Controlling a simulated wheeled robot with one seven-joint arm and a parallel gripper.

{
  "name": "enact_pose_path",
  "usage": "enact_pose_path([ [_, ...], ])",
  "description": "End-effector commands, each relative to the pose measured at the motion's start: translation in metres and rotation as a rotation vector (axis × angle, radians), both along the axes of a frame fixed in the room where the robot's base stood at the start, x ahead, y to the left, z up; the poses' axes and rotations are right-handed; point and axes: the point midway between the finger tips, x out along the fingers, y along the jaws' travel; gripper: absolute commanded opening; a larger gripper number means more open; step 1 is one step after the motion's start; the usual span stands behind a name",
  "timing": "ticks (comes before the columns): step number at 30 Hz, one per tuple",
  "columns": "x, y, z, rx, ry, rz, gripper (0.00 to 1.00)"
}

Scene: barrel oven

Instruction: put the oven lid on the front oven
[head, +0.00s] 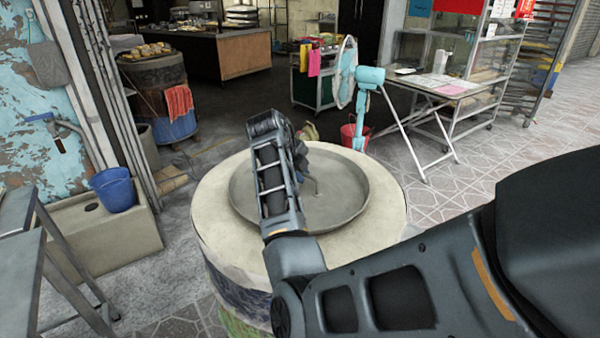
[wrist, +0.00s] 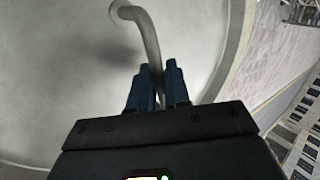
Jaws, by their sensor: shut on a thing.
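The oven lid (head: 345,196) is a round, shallow grey metal disc with a raised rim and a bent rod handle. In the head view it lies over the top of the front oven (head: 388,208), a cream-topped barrel, and looks level. I cannot tell whether it rests fully or hovers slightly. My gripper (wrist: 158,70) is shut on the lid's handle (wrist: 147,35), with one dark finger on each side of the rod. The grey lid surface (wrist: 55,85) fills much of the wrist view. In the head view my arm hides part of the lid and most of the gripper.
A second barrel oven (head: 160,90) with a red cloth stands at the back left. A blue bucket (head: 113,189) sits on a ledge at left, near a metal table (head: 22,250). A turquoise fan (head: 368,80), a red bucket (head: 352,137) and a folding table (head: 445,88) stand behind.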

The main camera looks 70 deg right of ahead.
Motion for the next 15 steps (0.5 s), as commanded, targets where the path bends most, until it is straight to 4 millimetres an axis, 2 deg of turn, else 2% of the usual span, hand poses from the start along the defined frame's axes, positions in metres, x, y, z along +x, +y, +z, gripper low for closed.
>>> enact_pose_path([
  [3, 0.0004, -0.0001, -0.0015, -0.002, -0.001, 0.0, 0.0],
  [4, -0.0001, 0.0, -0.0027, 0.0, 0.0, 0.0, 0.18],
  [11, -0.0002, 0.0, -0.0017, 0.0, 0.0, 0.0, 0.4],
  [15, -0.0002, 0.0001, -0.0016, 0.0, 0.0, 0.0, 0.42],
])
